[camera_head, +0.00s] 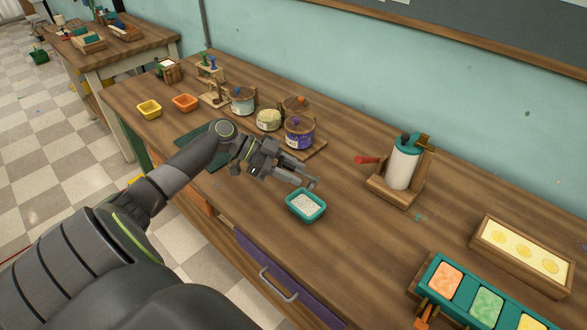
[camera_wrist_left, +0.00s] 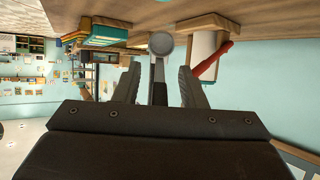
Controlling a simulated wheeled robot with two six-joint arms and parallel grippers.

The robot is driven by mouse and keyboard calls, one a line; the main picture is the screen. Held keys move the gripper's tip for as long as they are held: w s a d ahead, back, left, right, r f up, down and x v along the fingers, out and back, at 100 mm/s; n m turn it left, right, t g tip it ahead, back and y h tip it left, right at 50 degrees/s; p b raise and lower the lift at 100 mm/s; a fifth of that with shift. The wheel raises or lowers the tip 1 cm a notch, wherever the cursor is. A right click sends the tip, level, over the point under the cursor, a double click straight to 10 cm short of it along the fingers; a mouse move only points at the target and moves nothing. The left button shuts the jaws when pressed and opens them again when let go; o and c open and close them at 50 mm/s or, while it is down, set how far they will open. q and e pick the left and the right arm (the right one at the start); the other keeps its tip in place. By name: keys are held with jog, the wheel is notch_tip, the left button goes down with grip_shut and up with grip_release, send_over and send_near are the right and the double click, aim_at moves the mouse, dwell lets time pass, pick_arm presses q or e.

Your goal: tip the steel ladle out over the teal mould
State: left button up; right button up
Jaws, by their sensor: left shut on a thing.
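The teal mould (camera_head: 290,207) is a small open tray on the table in the middle of the head view. Whitish, grainy stuff lies in it. My left gripper (camera_head: 306,184) is just above and behind the mould's far rim. In the left wrist view the steel ladle (camera_wrist_left: 161,44) shows as a grey handle between the two fingers with a round bowl at its end, and the gripper is shut on the handle. In the head view the ladle is hard to pick out against the fingers. Whether anything is in the bowl, I cannot tell. My right gripper is out of view.
A white roll on a wooden stand with a red handle (camera_head: 367,160) is right of the gripper. Lidded jars (camera_head: 299,135) stand behind it. A teal tray of coloured blocks (camera_head: 429,268) and a wooden yellow mould (camera_head: 487,225) are at right. Bare table surrounds the teal mould.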

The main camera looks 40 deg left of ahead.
aim_at(317, 180)
pick_arm(q)
jog(key=shift+w+d+r+g+y+p, duration=0.3)
jog(key=shift+d+r+g+y+p, duration=0.3)
jog(key=shift+y+p, duration=0.8)
jog(key=shift+w+d+r+g+y+p, duration=0.25)
jog(key=shift+d+g+y+p, duration=0.25)
jog(key=shift+p, duration=0.7)
jog(key=shift+w+d+f+y, duration=0.1)
jog(key=shift+w+d+y, duration=0.1)
jog(key=shift+d+y, duration=0.4)
jog(key=shift+w+d+f+g+y, duration=0.1)
jog(key=shift+w+d+g+y, duration=0.15)
jog(key=shift+g+y, duration=0.45)
jog(key=shift+w+d+f+y+b, duration=0.15)
jog(key=shift+d+y+b, duration=0.3)
jog(key=shift+y, duration=0.25)
jog(key=shift+w+d+g+y, duration=0.1)
jog(key=shift+d+g+y, duration=0.05)
jog(key=shift+g+y, duration=0.25)
jog(key=shift+w+d+f+g+y, duration=0.15)
jog(key=shift+d+g+y, duration=0.15)
jog(key=shift+y, duration=0.3)
jog(key=shift+d+y+p, duration=0.15)
jog(key=shift+y+p, duration=0.15)
jog(key=shift+p, duration=0.05)
jog(key=shift+w+p, duration=0.1)
jog(key=shift+p, duration=0.45)
jog(key=shift+d+f+g+y+p, duration=0.15)
jog(key=shift+g+y+p, duration=0.3)
jog(key=shift+p, duration=0.35)
